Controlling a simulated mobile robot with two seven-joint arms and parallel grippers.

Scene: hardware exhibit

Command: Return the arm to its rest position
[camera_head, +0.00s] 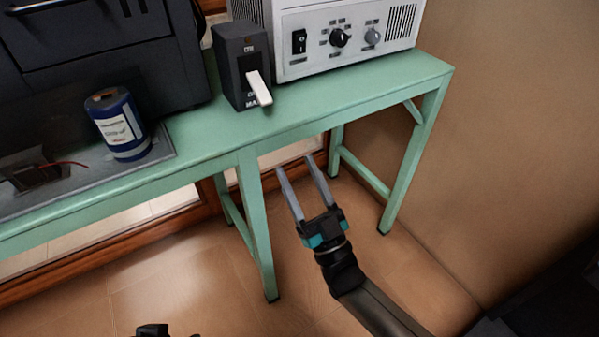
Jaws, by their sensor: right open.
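My right gripper (303,180) is in the middle of the head view, with its arm coming in from the lower right. Its two long grey fingers are apart and nothing is between them. It is in front of the green table (325,108), near the front edge in the picture, and no contact with the table can be seen. My left gripper cannot be made out; only a small dark part shows at the bottom edge.
On the table stand a dark switch box (237,75) with a white lever (259,88), a white device (345,45) with knobs, a blue can (119,128) on a grey mat and a large black machine (95,55). Green table legs (257,225) stand beside my right gripper. A brown wall (520,120) is at right.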

